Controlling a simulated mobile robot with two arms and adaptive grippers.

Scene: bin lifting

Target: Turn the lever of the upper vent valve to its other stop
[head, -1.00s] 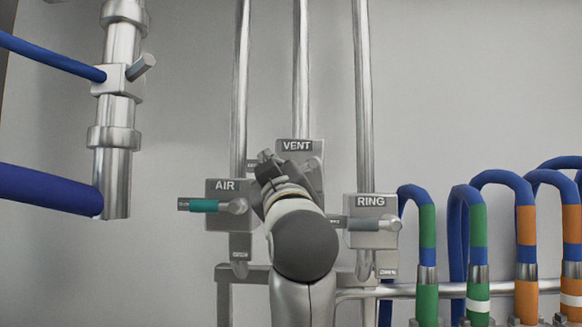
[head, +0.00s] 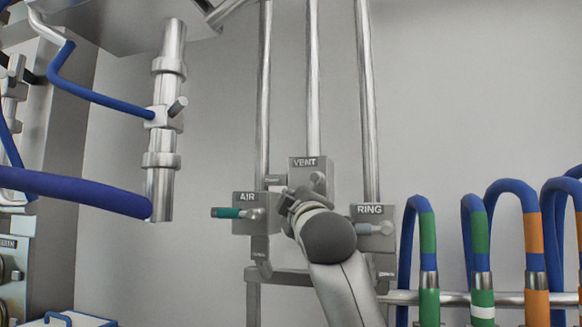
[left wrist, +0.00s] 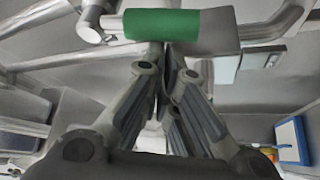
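The VENT valve (head: 326,170) is a grey block, set higher than its neighbours, between the AIR and RING valves. Its round hub (head: 318,178) is visible; I cannot make out its lever in the head view. My left gripper (head: 287,200) is below and left of that hub, right of the AIR hub. In the left wrist view its fingers (left wrist: 168,55) are close together with nothing visible between them. A green handle (left wrist: 180,25) crosses just beyond the tips; contact and which valve it belongs to are unclear. My right gripper is not in view.
The AIR valve (head: 244,199) has a teal lever (head: 229,213) pointing left. The RING valve (head: 381,213) stands to the right. Vertical pipes (head: 313,90) rise above the valves. Blue hoses (head: 512,187) crowd the right; a thick pipe (head: 165,130) hangs left.

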